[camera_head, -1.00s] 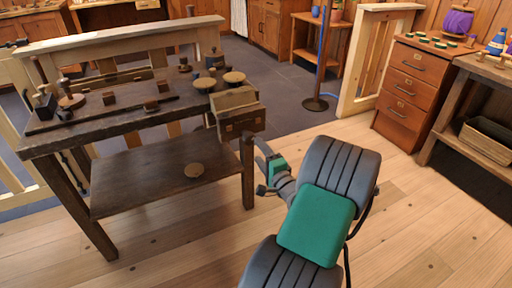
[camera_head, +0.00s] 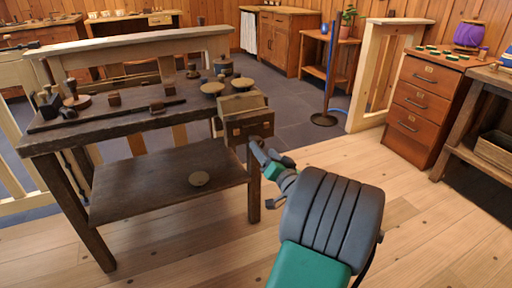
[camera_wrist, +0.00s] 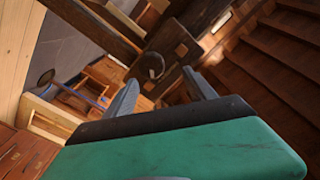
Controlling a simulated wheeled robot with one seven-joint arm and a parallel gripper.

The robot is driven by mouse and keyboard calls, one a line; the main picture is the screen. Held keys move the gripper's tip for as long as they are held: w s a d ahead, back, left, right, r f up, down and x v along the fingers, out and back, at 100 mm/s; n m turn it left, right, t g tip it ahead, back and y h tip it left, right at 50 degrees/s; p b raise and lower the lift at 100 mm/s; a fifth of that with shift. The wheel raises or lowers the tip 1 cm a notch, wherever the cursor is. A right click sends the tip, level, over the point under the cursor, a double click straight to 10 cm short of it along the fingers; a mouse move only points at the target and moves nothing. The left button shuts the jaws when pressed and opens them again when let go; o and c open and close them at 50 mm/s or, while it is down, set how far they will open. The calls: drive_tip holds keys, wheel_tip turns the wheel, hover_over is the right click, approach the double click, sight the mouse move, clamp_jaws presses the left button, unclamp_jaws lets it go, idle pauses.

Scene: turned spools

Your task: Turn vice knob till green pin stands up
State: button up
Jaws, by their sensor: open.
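The wooden vice (camera_head: 248,127) is fixed at the right end of the dark workbench (camera_head: 110,128). In the wrist view, a dark round knob (camera_wrist: 152,66) shows on a dark wooden part, just beyond my fingertips and roughly between them in the picture. My gripper (camera_wrist: 160,76) is open with nothing between its fingers. In the head view my gripper (camera_head: 255,147) is just below the vice's front face; contact cannot be told. I cannot make out a green pin in either view.
Two round wooden discs (camera_head: 212,88) and several small wooden pieces lie on the bench top. A blue post (camera_head: 328,75) on a round base stands behind to the right.

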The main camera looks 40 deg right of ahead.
drive_tip(key=n, duration=0.3)
drive_tip(key=f+n, duration=0.1)
drive_tip(key=n, duration=0.1)
drive_tip(key=shift+d, duration=0.25)
drive_tip(key=w, duration=0.2)
drive_tip(key=w+d+n, duration=0.1)
drive_tip(key=w, duration=0.2)
drive_tip(key=w+d+n+b, duration=0.1)
drive_tip(key=w, duration=0.1)
drive_tip(key=shift+w, duration=0.25)
drive_tip(key=c, duration=1.4)
